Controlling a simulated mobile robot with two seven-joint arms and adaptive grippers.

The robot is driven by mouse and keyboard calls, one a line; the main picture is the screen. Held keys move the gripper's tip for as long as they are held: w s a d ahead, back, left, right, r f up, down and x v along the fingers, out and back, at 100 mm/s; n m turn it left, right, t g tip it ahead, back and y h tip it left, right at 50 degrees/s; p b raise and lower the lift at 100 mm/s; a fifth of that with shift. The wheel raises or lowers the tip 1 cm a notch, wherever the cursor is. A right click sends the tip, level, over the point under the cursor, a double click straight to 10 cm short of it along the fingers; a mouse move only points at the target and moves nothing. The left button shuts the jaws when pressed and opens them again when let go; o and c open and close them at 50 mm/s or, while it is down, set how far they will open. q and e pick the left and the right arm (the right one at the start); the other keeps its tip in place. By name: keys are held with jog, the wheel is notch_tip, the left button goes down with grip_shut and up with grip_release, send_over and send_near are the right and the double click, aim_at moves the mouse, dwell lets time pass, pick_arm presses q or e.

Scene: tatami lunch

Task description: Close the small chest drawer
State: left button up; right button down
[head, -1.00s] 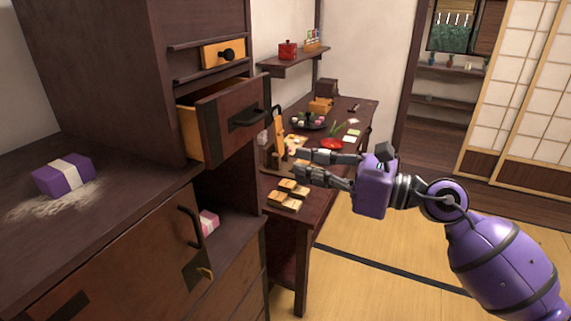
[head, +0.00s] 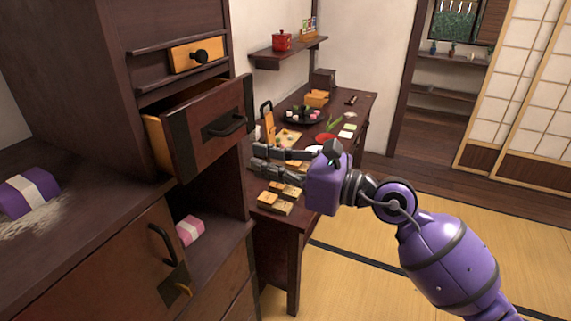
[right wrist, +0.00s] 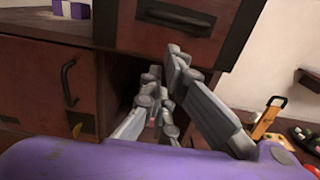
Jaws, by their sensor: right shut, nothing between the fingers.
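The small chest drawer (head: 207,133) is pulled out of the dark wooden chest. It has a brown front with black edge straps and a black bar handle (head: 226,125); part of its lighter inside shows at the top. In the right wrist view the drawer front (right wrist: 178,30) fills the upper middle. My right gripper (head: 254,158) is shut and empty. In the head view its fingertips appear just right of and below the drawer front; in the right wrist view the fingers (right wrist: 162,68) point toward its lower edge. I cannot tell whether they touch. My left gripper is not in view.
A smaller drawer with an orange front (head: 197,55) sits above. Below are an open niche with a pink box (head: 189,230) and a cabinet door (head: 110,265). A purple box (head: 28,193) lies on the counter. A side table (head: 350,110) with food stands behind my gripper.

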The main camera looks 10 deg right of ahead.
aim_at(222, 153)
jog(key=p+x, duration=0.1)
jog(key=x, duration=0.5)
jog(key=shift+r, duration=0.15)
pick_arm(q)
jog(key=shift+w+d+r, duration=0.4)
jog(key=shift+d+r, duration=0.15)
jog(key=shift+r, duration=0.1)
pick_arm(e)
jog(key=shift+w+a+f, duration=0.2)
jog(key=shift+w+a, duration=0.1)
jog(key=shift+a, duration=0.05)
